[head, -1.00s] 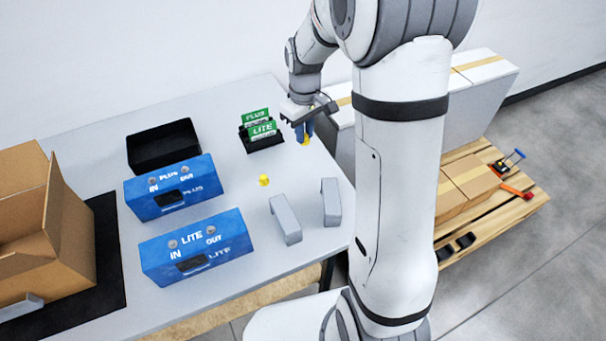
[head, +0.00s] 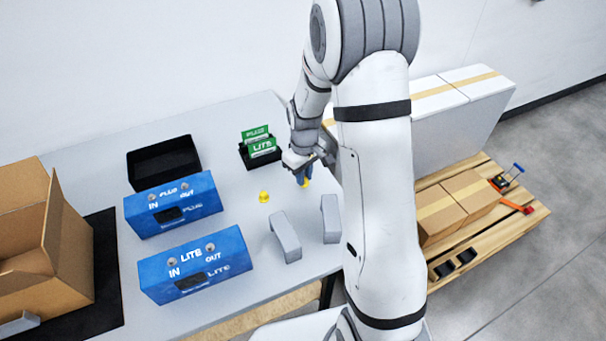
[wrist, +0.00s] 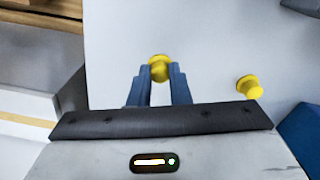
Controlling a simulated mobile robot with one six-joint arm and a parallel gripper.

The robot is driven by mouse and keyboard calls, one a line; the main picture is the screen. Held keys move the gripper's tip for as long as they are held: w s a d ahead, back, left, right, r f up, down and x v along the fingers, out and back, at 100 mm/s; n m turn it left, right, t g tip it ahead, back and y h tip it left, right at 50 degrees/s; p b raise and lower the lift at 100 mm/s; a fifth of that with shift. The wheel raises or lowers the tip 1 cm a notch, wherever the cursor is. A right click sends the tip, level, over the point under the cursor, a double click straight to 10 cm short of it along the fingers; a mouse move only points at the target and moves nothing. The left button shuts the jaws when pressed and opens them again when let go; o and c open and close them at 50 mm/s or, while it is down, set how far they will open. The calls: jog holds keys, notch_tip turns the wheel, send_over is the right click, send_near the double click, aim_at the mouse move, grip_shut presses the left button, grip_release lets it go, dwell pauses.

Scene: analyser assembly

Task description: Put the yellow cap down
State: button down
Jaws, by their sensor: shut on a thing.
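My gripper (head: 302,179) is shut on a yellow cap (wrist: 160,66), held between its blue fingertips in the wrist view. In the head view this cap (head: 307,183) shows just beside the fingers, low over the right part of the table; I cannot tell whether it touches the surface. A second yellow cap (head: 264,197) stands on the table to the left of my gripper; it also shows at the right in the wrist view (wrist: 249,87).
Two grey brackets (head: 285,238) (head: 330,218) stand in front of my gripper. Blue PLUS (head: 172,204) and LITE (head: 196,264) housings stand to the left. A black holder with green cards (head: 260,150) is behind left. An empty black tray (head: 163,160) and cardboard box (head: 40,240) are farther left.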

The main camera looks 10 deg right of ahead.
jog(key=shift+f, duration=0.25)
jog(key=c, duration=1.3)
grip_release()
jog(key=shift+r, duration=0.1)
jog(key=shift+c, duration=0.2)
notch_tip(320, 180, up, 11)
jog(key=s+r+m+t, duration=0.1)
jog(key=s+r+m, duration=0.2)
jog(key=s, duration=0.8)
jog(key=s+r+m+t, duration=0.1)
jog(key=s+r+m, duration=0.1)
jog(key=s+r, duration=0.4)
jog(key=s, duration=0.5)
jog(key=shift+m+t, duration=0.3)
jog(key=shift+m, duration=0.1)
jog(key=shift+w+r, duration=0.1)
